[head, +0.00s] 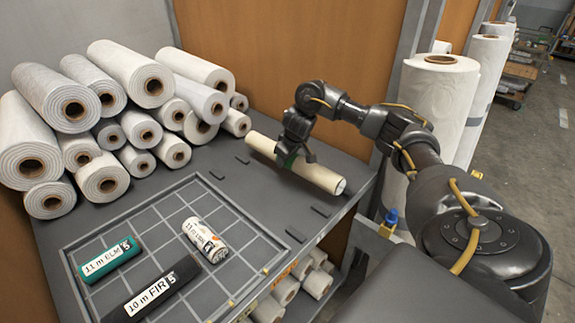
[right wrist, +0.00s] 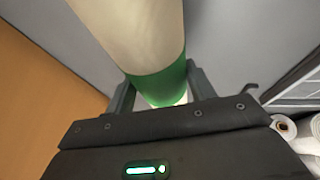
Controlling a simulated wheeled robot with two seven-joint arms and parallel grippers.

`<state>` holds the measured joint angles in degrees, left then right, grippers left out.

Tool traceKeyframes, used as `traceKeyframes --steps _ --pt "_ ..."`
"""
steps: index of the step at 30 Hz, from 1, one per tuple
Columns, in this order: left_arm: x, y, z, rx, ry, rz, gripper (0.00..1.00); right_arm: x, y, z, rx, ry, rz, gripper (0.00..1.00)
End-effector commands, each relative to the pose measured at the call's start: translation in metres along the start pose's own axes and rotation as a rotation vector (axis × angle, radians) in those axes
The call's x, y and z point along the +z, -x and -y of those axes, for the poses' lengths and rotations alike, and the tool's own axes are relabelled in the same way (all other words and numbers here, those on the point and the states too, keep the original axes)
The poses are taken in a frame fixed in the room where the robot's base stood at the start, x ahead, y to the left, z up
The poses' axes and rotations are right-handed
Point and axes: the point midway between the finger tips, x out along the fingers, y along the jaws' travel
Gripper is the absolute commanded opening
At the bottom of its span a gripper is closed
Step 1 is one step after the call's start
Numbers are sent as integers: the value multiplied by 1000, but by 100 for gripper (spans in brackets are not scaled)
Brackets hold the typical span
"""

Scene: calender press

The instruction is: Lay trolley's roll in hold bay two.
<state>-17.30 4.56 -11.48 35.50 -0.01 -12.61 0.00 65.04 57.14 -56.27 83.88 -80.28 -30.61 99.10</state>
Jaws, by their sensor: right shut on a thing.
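A cream roll (head: 295,164) with a green band is at the back right of the grey shelf (head: 200,157). My right gripper (head: 292,158) is shut around it at the green band, which also shows between the fingers in the right wrist view (right wrist: 158,84). The roll lies low over the shelf; I cannot tell whether it touches. Small dark blocks (head: 243,160) on the shelf stand in front of the roll, with another block (head: 321,210) nearer its right end. No bay number is readable. My left gripper is not in view.
Several white rolls (head: 120,62) are stacked at the back left. A gridded tray (head: 152,222) in front holds a teal piece (head: 108,260), a black piece (head: 150,292) and a white piece (head: 204,240). Tall wrapped rolls (head: 434,95) stand beyond the shelf's right end.

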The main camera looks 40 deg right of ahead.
Motion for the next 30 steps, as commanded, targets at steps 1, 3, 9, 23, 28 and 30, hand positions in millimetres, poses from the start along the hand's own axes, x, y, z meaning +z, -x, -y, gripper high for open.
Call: traceKeyframes --steps 1,3,9,23,28,30 --pt "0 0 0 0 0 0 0 -1 -4 0 0 -1 1 19" --pt "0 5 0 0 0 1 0 1 -12 1 1 0 5 19" --pt "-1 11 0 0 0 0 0 9 -32 5 1 0 2 19" --pt "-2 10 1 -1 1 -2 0 10 -35 6 1 1 2 76" --pt "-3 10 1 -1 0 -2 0 10 -34 6 1 0 1 76" --pt "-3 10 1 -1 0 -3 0 10 -32 6 0 0 1 76"
